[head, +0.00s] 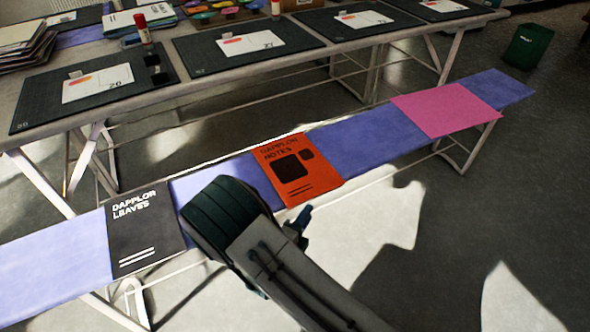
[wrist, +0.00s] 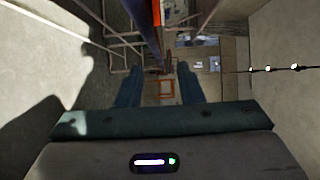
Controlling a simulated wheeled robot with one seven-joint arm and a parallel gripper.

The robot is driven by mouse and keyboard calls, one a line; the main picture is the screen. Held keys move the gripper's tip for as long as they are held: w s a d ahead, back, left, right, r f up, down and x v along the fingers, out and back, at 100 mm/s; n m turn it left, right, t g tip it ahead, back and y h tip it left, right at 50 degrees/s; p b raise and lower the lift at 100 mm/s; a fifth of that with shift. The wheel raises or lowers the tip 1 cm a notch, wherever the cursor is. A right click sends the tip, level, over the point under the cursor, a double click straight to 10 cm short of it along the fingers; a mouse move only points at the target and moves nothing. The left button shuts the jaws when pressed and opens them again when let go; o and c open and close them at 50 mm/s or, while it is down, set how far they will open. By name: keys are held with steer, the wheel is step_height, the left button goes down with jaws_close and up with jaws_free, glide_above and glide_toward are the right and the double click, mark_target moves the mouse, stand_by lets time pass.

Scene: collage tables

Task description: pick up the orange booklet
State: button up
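The orange booklet (head: 297,180), with dark squares and black lettering on its cover, lies flat on the purple-covered bench (head: 350,140). Its near edge lies close to the bench's front edge. My gripper (wrist: 159,72) shows two blue-green fingers standing apart with nothing held between them. In the head view my arm's dark, rounded end covers part of the bench to the left of the booklet. One blue fingertip shows just below the booklet's near edge, apart from it as far as I can tell. The wrist view looks along the bench side, with a narrow orange strip (wrist: 157,18) near the top.
A black booklet (head: 145,230) lies left on the bench, and a pink sheet (head: 447,108) lies right. The long table (head: 330,62) behind holds dark mats, cards and glue sticks. A green bin (head: 528,46) stands at the far right. Floor before the bench is clear.

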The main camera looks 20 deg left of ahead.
mark_target(318, 196)
steer(key=w, duration=0.2)
steer(key=w+b, duration=0.1)
steer(key=w, duration=0.1)
steer(key=w+b, duration=0.1)
steer(key=w, duration=0.1)
steer(key=shift+w+d+r, duration=0.2)
steer(key=shift+w+d, duration=0.05)
steer(key=shift+d, duration=0.15)
jaws_close()
